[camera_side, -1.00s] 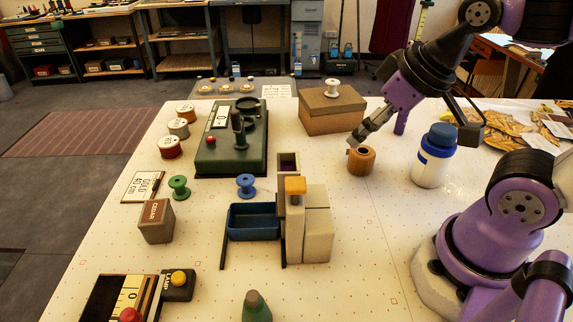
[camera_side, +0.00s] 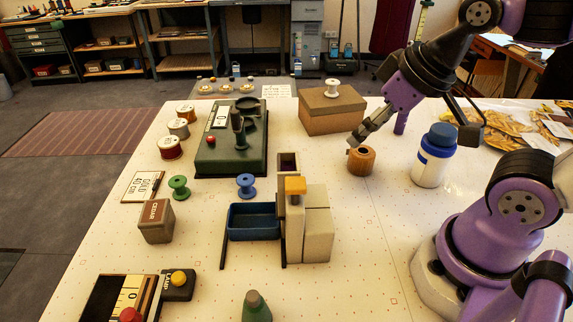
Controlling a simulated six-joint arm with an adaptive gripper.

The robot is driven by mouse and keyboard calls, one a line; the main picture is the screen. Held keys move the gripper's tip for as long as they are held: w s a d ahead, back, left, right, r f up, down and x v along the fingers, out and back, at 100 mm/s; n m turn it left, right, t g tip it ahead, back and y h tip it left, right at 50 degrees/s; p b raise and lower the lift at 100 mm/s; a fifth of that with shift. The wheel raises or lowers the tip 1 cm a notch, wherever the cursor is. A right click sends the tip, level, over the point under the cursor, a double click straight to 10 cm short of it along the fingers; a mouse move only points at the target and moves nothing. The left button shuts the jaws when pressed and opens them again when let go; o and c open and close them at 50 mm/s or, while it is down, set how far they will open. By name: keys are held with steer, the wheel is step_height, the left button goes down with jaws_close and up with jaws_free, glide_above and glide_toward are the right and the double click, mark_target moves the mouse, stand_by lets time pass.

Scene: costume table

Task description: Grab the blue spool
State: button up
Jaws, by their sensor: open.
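The blue spool (camera_side: 246,186) stands on the white table, just behind the blue tray (camera_side: 253,222) and left of the grey block device. My gripper (camera_side: 356,140) is at the upper right, above and beside a small brown wooden pot (camera_side: 361,160). It is well to the right of the blue spool and apart from it. Its fingers are seen from the side, so the gap between them is hard to make out, but it is open and nothing shows in it. A green spool (camera_side: 179,187) stands left of the blue one.
A grey device with an orange top (camera_side: 295,186) stands beside the tray. A green machine with a lever (camera_side: 232,140) stands behind the spools. A brown box (camera_side: 332,108) and a white bottle with a blue cap (camera_side: 434,155) stand farther right. Bare table lies right of the device.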

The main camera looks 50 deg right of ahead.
steer(key=o, duration=0.3)
